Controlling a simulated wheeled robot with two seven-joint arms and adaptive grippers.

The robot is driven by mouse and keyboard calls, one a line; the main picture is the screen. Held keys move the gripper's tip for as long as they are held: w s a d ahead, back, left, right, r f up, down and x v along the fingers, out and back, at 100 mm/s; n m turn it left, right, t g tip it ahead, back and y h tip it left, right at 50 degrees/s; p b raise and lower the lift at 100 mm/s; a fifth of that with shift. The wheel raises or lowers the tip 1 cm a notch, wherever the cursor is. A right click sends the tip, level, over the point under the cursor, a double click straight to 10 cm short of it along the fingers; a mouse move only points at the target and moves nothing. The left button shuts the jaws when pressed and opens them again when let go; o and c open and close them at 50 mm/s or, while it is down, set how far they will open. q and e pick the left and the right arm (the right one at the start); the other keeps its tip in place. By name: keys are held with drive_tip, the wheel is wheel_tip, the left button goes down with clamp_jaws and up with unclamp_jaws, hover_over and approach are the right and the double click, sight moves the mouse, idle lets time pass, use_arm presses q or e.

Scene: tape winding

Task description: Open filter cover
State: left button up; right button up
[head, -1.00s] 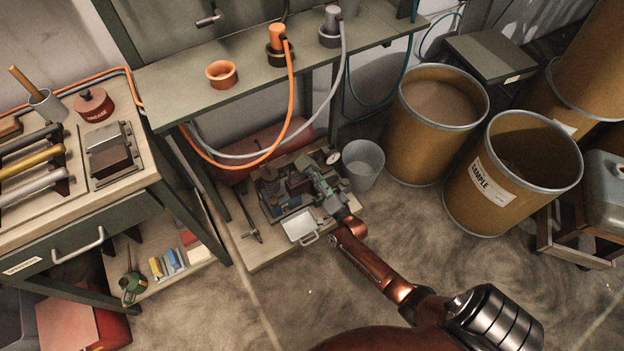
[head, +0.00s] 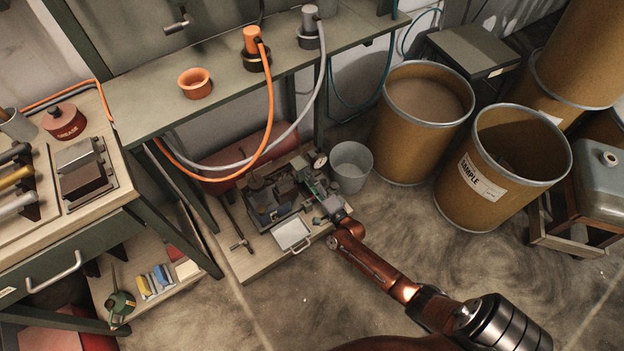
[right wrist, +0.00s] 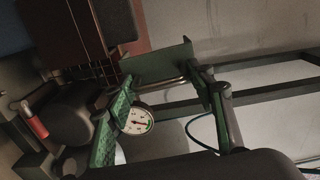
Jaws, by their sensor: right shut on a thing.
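A small grey-green machine (head: 272,202) stands on the low wooden board. My right gripper (head: 316,187) reaches over its right side from the lower right. In the right wrist view, my right gripper (right wrist: 160,88) has its two green fingers on either side of a green panel (right wrist: 160,64). It appears shut on this panel, which may be the filter cover; I cannot tell for sure. A round white gauge (right wrist: 137,121) shows beside the left finger. The fingers hide part of the machine. My left gripper is not in view.
A shallow tray (head: 292,234) lies in front of the machine. A grey bucket (head: 351,166) stands close to its right. A T-shaped tool (head: 237,230) lies left. A workbench (head: 150,105) with orange and grey hoses overhangs behind. Brown drums (head: 405,125) stand farther right.

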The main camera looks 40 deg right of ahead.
drive_tip(key=shift+f, duration=0.2)
drive_tip(key=o, duration=1.4)
drive_tip(key=shift+c, duration=0.2)
drive_tip(key=shift+s, duration=0.1)
drive_tip(key=s, duration=1.1)
drive_tip(key=shift+s+a, duration=0.4)
